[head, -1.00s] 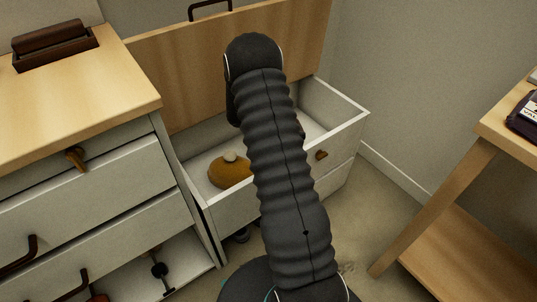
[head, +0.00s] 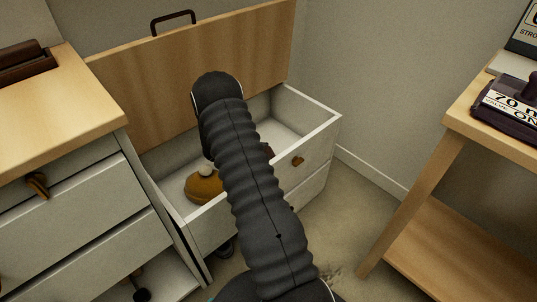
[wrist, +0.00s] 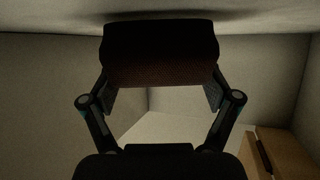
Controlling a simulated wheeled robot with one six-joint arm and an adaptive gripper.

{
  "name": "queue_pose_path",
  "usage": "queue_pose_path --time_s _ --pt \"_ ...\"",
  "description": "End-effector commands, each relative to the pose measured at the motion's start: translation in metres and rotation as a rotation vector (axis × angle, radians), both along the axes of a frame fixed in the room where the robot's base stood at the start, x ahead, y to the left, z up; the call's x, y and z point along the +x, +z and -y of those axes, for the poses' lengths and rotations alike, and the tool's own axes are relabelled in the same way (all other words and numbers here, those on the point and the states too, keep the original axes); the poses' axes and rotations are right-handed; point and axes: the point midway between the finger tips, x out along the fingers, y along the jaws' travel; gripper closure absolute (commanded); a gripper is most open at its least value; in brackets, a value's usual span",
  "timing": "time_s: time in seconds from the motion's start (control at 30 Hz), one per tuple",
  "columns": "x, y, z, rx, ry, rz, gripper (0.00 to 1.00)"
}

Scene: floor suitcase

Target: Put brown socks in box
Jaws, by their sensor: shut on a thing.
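The brown socks (wrist: 160,55) show as a dark brown roll in the wrist view. My gripper (wrist: 162,98) is shut on them, with one finger on each side. In the head view my arm hides the gripper; a small brown patch shows at the arm's right edge, and I cannot tell whether it is the socks. The box (head: 318,120) is white with its wooden lid (head: 170,75) standing open at the back. My arm reaches over the box's front wall, its top end in front of the lid.
A mustard-brown rounded thing (head: 203,188) with a pale knob lies in the box's left part. A white drawer cabinet (head: 90,215) with a wooden top stands at left. A wooden table (head: 455,120) with a dark labelled item (head: 505,110) stands at right. Floor between is clear.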

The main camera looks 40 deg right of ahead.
Motion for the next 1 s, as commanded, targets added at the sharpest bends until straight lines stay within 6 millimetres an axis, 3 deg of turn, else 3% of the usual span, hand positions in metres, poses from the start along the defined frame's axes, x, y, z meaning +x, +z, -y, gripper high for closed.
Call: queue_pose_path --time_s 0.17,0.2,0.23,0.63,1.0 --pt "0.000 -0.004 0.000 0.000 0.000 -0.001 0.44" --pt "0.000 -0.003 0.000 0.000 0.000 -0.001 0.05" --pt "0.000 -0.003 0.000 0.000 0.000 -0.001 0.00" --pt "0.000 0.002 0.000 0.000 0.000 0.000 0.00" --pt "0.014 0.024 -0.047 0.000 0.004 0.000 0.00"
